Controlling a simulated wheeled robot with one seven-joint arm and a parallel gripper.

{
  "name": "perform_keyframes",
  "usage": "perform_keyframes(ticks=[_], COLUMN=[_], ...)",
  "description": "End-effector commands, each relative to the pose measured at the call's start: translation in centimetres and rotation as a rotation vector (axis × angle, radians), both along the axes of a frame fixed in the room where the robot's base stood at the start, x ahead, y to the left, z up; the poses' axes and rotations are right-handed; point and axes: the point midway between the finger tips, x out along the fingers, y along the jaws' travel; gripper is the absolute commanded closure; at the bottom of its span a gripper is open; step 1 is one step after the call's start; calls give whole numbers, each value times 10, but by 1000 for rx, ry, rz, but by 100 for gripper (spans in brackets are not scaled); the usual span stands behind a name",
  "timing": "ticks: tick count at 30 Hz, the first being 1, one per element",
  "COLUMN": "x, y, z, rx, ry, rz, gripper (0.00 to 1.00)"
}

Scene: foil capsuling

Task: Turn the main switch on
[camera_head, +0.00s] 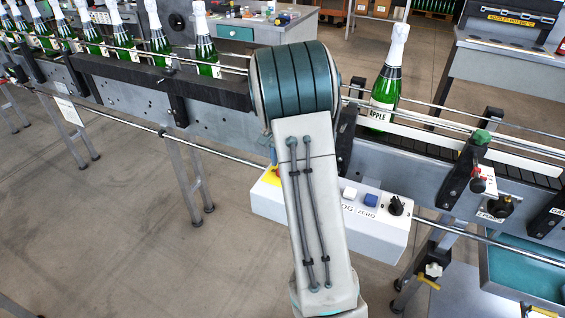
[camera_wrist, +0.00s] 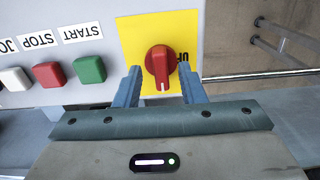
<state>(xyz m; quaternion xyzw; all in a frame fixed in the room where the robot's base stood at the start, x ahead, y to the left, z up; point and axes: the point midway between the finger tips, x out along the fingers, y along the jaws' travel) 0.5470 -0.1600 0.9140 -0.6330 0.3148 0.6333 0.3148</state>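The main switch (camera_wrist: 161,62) is a red rotary knob on a yellow plate (camera_wrist: 131,35), seen in the wrist view. Its white mark points down in the picture. A black label, partly hidden and apparently upside down, shows right of the knob. My gripper (camera_wrist: 161,84) is open. Its two blue fingers reach over the lower part of the plate, one on each side of the knob, with yellow showing between.
Green start (camera_wrist: 89,69), red stop (camera_wrist: 50,74) and white jog (camera_wrist: 14,79) buttons sit left of the switch in the wrist view. The white control box (camera_head: 378,233) hangs below the conveyor carrying green bottles (camera_head: 388,80). A rail (camera_wrist: 262,75) shows at right.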

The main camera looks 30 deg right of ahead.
Motion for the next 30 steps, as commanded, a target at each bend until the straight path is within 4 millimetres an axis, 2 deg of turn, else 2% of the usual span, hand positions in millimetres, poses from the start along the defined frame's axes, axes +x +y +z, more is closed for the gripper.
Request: perform_keyframes(ticks=[12,16,21,30], x=[0,-1,-1,-1], y=[-1,-1,-1,-1], z=[89,111,128,131], rx=[-1,-1,-2,-1], ry=[-3,-2,-1,1], rz=[-1,-1,-2,-2], gripper=[64,64,64,64])
